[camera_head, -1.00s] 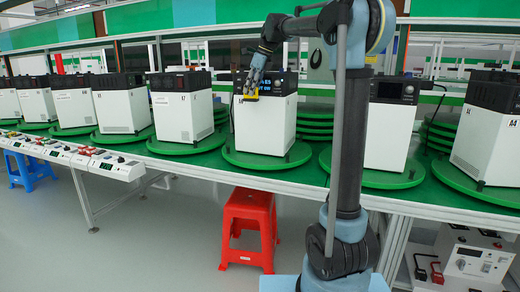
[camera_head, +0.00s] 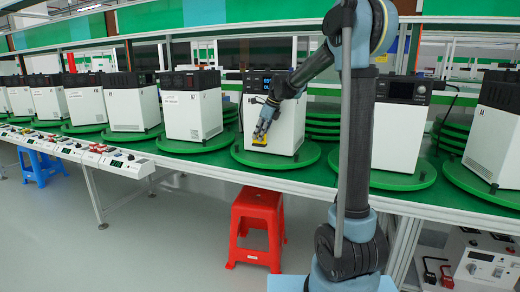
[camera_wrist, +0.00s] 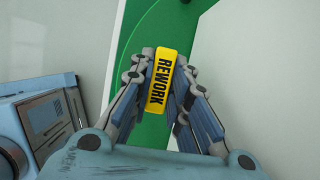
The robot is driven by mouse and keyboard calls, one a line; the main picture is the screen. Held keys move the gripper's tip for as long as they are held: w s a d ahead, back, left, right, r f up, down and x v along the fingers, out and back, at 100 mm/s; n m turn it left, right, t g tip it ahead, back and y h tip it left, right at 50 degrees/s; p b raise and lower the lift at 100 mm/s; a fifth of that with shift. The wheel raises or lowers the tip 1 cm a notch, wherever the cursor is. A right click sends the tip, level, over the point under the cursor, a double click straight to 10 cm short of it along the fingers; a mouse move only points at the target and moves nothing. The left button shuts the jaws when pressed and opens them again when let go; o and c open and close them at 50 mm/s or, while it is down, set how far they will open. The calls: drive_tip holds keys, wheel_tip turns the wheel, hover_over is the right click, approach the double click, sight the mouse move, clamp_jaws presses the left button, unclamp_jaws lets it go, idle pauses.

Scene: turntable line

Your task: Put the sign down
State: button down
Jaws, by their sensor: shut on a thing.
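The sign is a small yellow block marked "REWORK" (camera_wrist: 160,83). It also shows in the head view as a yellow patch (camera_head: 259,139) in front of the lower white face of a black-topped machine (camera_head: 283,125). My gripper (camera_wrist: 158,85) is shut on the sign, with a finger on each side of it; in the head view my gripper (camera_head: 263,130) points down. The machine stands on a round green turntable (camera_head: 312,154). In the wrist view a green surface (camera_wrist: 150,130) lies beneath the sign, which looks held above it. The exact gap cannot be told.
Similar machines stand on turntables to the left (camera_head: 192,110) and right (camera_head: 399,130). Control boxes (camera_head: 118,164) line the bench front at left. A red stool (camera_head: 257,225) and a blue stool (camera_head: 42,160) stand on the floor. The turntable's front rim is bare.

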sight(261, 144)
drive_tip(key=shift+f, duration=2.95)
drive_tip(key=c, duration=1.5)
unclamp_jaws()
drive_tip(key=shift+c, duration=0.2)
